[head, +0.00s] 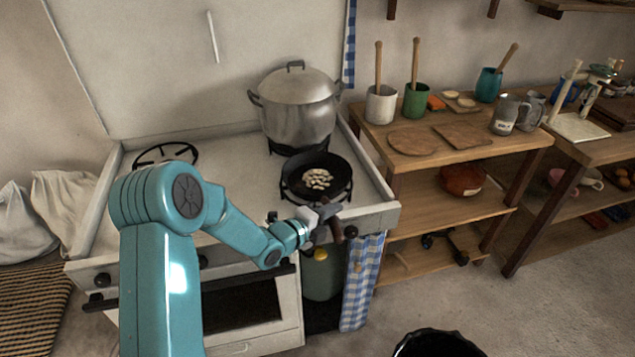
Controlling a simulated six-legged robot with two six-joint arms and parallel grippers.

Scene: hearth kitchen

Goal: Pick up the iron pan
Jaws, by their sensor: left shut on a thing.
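The iron pan (337,164) is black and round and sits on the front right of the white stove top (228,183). Several pale pieces of food (318,179) lie in its middle. Its handle (336,228) points toward me over the stove's front edge. My left gripper (328,213) is at the handle and shut on it. The gripper hides part of the handle, and the jaws themselves are small in the picture. I cannot tell whether the pan touches the burner under it. My right gripper is not in view.
A large lidded metal pot (298,112) stands behind the pan. An empty burner (165,155) is at the stove's back left. A wooden shelf (470,160) with cups and boards stands to the right. A blue checked cloth (362,280) hangs at the stove's front right.

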